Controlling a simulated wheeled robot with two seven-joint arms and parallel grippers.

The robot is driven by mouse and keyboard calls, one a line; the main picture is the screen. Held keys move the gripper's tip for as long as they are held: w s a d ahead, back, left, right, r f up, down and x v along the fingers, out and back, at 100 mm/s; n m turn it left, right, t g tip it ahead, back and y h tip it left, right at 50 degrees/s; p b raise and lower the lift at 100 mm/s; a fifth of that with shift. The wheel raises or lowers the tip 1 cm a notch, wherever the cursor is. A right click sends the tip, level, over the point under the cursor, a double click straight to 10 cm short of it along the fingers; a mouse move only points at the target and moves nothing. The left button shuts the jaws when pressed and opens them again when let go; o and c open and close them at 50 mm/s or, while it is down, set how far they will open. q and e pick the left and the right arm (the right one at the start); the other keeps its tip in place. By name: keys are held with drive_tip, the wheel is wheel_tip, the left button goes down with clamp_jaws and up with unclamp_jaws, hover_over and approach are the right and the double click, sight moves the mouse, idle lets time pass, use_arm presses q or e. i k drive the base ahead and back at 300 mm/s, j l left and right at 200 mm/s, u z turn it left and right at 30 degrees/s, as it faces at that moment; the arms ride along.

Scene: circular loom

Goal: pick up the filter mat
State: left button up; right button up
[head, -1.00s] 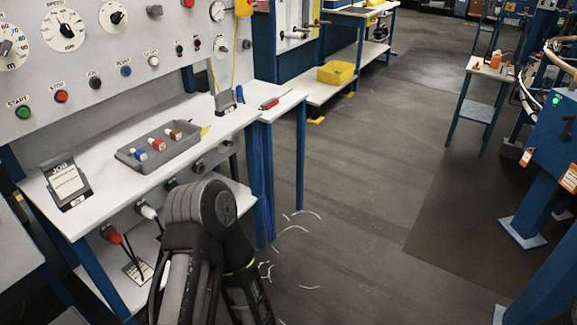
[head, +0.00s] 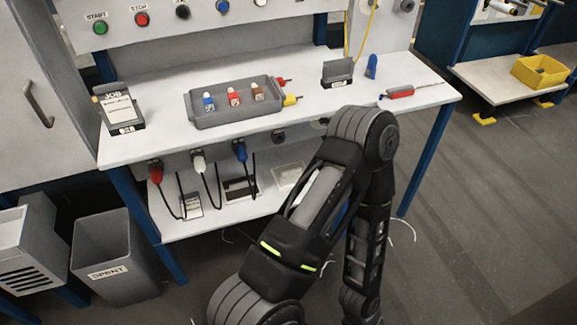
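I cannot make out a filter mat for certain. A pale flat square piece (head: 289,175) lies on the bench's lower shelf, right of a dark open box (head: 240,188); I cannot tell whether it is the mat. One of my arms stands bent in front of the bench, its elbow near the right part of the worktop and its forearm pointing down. Its gripper is below the picture's edge. My other gripper is also out of view.
The bench worktop (head: 160,140) holds a grey tray (head: 235,118) with several coloured plugs, a job card holder (head: 119,108) and a red tool (head: 400,92). A SPENT bin (head: 108,272) and a vented box (head: 28,250) stand lower left. Floor at right (head: 480,220) is clear.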

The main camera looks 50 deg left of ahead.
sight(286, 177)
drive_tip(key=i+l+u, duration=0.15)
drive_tip(key=i+u, duration=0.25)
drive_tip(key=i+l+u, duration=0.25)
drive_tip(key=u, duration=0.2)
drive_tip(key=i+l+u, duration=0.6)
drive_tip(key=l+u, duration=0.25)
drive_tip(key=i+l+u, duration=0.1)
drive_tip(key=l, duration=0.15)
drive_tip(key=i+j, duration=0.2)
drive_tip(key=i, duration=0.25)
